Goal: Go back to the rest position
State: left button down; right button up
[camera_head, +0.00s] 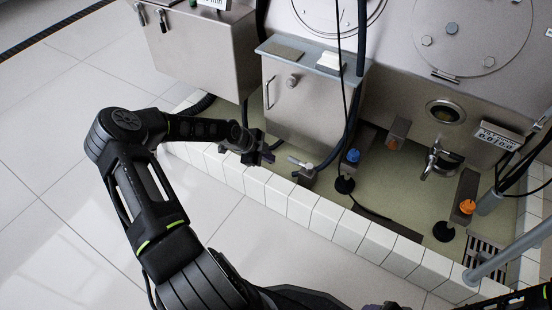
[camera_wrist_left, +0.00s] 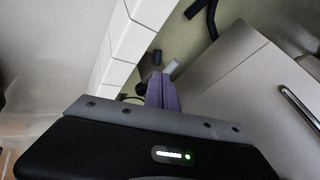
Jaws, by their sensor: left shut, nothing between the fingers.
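My left arm reaches out from the bottom of the head view, bends at the elbow and extends to the right. My left gripper (camera_head: 264,153) hangs over the white tiled curb, in front of the small steel cabinet (camera_head: 305,105). In the left wrist view its purple fingers (camera_wrist_left: 162,92) are shut together with nothing between them. A grey valve handle (camera_head: 300,163) on a low fitting is just right of the gripper, apart from it in the head view. My right gripper is not in view.
The white tiled curb (camera_head: 300,208) borders a green sunken floor (camera_head: 400,185) with a blue-capped fitting (camera_head: 353,156), an orange knob (camera_head: 467,206) and a drain grate (camera_head: 483,253). A large steel machine (camera_head: 470,60) stands behind. The tiled floor (camera_head: 60,200) at left is clear.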

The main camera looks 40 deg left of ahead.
pick_arm(q)
jog(key=shift+s+a+r, duration=0.2)
jog(key=shift+s+r, duration=0.15)
jog(key=shift+r, duration=0.25)
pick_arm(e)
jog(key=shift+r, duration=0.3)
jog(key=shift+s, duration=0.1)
